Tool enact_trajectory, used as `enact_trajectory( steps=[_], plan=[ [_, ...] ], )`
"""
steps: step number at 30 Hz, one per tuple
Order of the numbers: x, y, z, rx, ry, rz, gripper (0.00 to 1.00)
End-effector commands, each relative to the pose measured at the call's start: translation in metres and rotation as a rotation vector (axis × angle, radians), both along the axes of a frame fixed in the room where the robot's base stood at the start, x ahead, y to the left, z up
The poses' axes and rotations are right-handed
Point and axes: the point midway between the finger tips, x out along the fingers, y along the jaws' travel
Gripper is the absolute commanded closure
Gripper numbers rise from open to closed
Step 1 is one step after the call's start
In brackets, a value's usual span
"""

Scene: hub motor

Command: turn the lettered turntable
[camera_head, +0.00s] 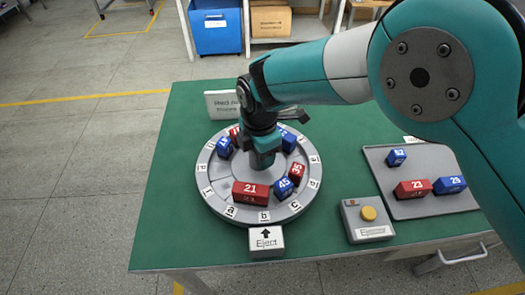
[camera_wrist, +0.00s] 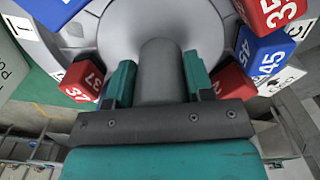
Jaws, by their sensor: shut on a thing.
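The grey round turntable (camera_head: 216,182) lies on the green table, with letter tags around its rim. The b tag (camera_head: 264,216) faces the Eject sign (camera_head: 267,243), whose arrow points at the turntable. Numbered blocks stand on it: red 21 (camera_head: 250,193), blue 45 (camera_head: 284,187), red 35 (camera_head: 297,171) and others at the back, partly hidden by my arm. My gripper (camera_head: 264,160) points down at the turntable's middle. In the wrist view its teal fingers are shut on the grey centre post (camera_wrist: 158,70), one on each side.
A grey tray (camera_head: 440,205) at the right holds a red 23 block (camera_head: 413,189) and blue blocks. A button box (camera_head: 367,220) with a yellow button stands at the front edge. A white sign (camera_head: 222,105) stands behind the turntable. The table's left part is clear.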

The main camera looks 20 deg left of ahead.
Motion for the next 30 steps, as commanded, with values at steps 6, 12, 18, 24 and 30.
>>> enact_trajectory(
  steps=[6, 12, 18, 24, 30],
  plan=[
    [0.001, 0.000, 0.001, 0.001, -0.002, -0.002, 0.45],
    [0.001, 0.000, 0.001, 0.001, -0.001, -0.002, 0.26],
    [0.000, 0.000, 0.002, 0.001, -0.001, -0.002, 0.26],
    [0.001, 0.001, 0.027, 0.004, -0.003, -0.002, 0.26],
    [0.001, 0.001, 0.077, 0.006, -0.004, -0.002, 0.26]
  ],
)
